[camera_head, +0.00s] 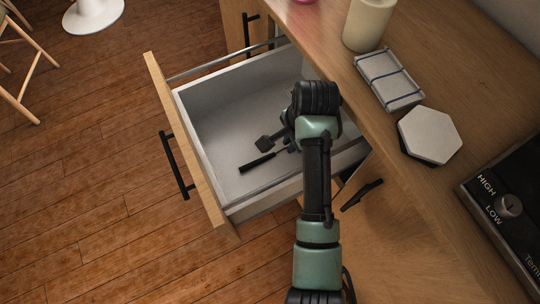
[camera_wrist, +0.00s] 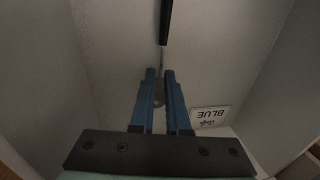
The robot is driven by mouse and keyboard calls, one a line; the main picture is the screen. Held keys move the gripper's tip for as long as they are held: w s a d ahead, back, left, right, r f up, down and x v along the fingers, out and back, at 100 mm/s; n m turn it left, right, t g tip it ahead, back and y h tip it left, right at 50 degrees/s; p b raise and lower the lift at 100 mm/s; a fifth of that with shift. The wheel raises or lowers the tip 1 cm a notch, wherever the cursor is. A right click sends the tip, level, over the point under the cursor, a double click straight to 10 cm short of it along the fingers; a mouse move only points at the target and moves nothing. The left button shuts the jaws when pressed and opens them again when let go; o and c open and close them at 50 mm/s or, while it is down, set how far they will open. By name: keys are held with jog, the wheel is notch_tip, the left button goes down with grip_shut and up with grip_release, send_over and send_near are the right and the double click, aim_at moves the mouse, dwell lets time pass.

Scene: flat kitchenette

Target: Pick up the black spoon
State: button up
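The black spoon (camera_head: 257,162) lies on the floor of the open drawer, its dark handle pointing left in the head view. In the wrist view its black handle (camera_wrist: 166,22) runs down from the top edge and narrows towards my fingertips. My gripper (camera_wrist: 160,74) points down into the drawer, its two blue fingers a small gap apart. A greyish rounded part, perhaps the spoon's bowl, shows between and below the fingers. I see no clear contact with the spoon. In the head view, my arm hides the spoon's far end and most of the gripper.
The drawer (camera_head: 215,112) has high walls close around my gripper. A white label (camera_wrist: 211,116) reads BLUE. On the counter are a cream canister (camera_head: 368,24), a striped box (camera_head: 389,80), a hexagonal block (camera_head: 429,135) and a black appliance (camera_head: 508,207). Wooden floor lies left.

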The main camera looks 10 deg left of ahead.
jog(key=shift+w+f, duration=0.1)
jog(key=shift+f, duration=0.55)
grip_shut()
jog(key=shift+r, duration=0.1)
